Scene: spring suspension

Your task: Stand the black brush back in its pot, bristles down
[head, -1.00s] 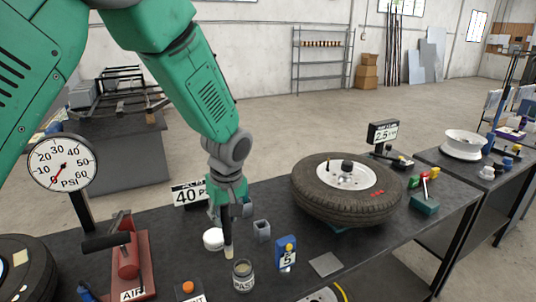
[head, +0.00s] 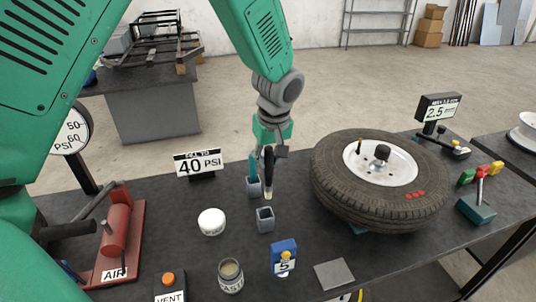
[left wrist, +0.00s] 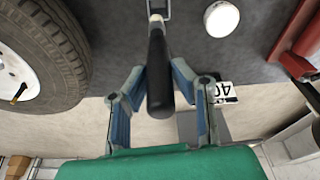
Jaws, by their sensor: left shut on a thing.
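My left gripper (head: 264,155) is shut on the black brush (head: 269,165), which hangs nearly upright with its pale bristle end down. In the left wrist view the brush's dark handle (left wrist: 160,85) sits between the fingers. A small grey square pot (head: 265,220) stands on the bench with its open top empty, just below the bristle end in the head view. A second grey pot (head: 254,188) stands behind it, partly hidden by the gripper. The bristles appear outside both pots; their height above the bench is hard to tell. My right gripper is not in view.
A white round tin (head: 211,222) is left of the pots, and the tyre (head: 375,185) is close on the right. A paste jar (head: 230,276), a blue number block (head: 283,258) and a grey plate (head: 334,274) lie in front. The 40 PSI sign (head: 198,164) stands behind.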

